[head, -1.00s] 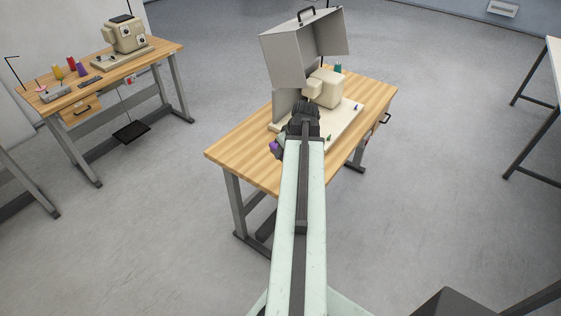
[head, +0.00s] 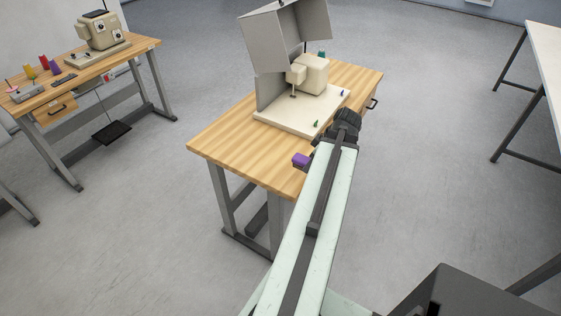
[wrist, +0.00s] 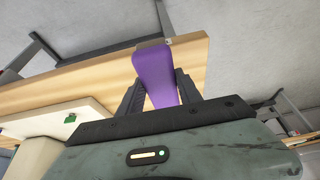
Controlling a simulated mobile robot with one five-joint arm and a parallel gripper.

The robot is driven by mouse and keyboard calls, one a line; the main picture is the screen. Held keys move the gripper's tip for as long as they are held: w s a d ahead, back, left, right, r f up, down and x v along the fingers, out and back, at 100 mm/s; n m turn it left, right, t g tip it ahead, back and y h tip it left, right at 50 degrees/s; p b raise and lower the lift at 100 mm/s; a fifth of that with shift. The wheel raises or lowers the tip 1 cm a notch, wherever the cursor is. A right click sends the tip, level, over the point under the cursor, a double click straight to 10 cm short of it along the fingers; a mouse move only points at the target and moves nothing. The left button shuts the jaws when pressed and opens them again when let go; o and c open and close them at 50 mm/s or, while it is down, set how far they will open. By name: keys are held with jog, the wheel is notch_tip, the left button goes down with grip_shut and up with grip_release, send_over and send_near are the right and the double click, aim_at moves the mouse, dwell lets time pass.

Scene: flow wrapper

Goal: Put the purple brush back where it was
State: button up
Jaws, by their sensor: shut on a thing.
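The purple brush (wrist: 155,75) is between the two fingers of my gripper (wrist: 159,92) in the wrist view, and the fingers are shut on it. In the head view, the purple brush (head: 301,160) sticks out to the left of my gripper (head: 319,162), over the front right part of the wooden table (head: 232,136). My arm hides part of the gripper there. I cannot tell whether the brush touches the table top.
A cream machine (head: 312,74) with an open grey cover (head: 272,42) stands on the table's pale base plate (head: 285,118). The table's left front is bare. A second table (head: 97,69) with a similar machine and several spools stands at the left. Another table (head: 543,62) is at the right.

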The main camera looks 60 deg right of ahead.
jog(key=w+d, duration=0.1)
jog(key=w, duration=0.3)
jog(key=w+d+f, duration=0.1)
jog(key=w+d, duration=0.1)
jog(key=w, duration=0.3)
jog(key=w+d+b, duration=0.1)
jog(key=w, duration=0.4)
jog(key=shift+w+d+f, duration=0.15)
jog(key=shift+w+d, duration=0.05)
jog(key=b+x, duration=0.2)
jog(key=b, duration=0.1)
jog(key=b+x, duration=0.1)
jog(key=x, duration=0.1)
jog(key=shift+s+d+f, duration=0.15)
jog(key=shift+s+f, duration=0.05)
jog(key=shift+s, duration=0.1)
jog(key=shift+r, duration=0.25)
jog(key=shift+f, duration=0.2)
jog(key=o, duration=1.2)
jog(key=shift+r, duration=0.1)
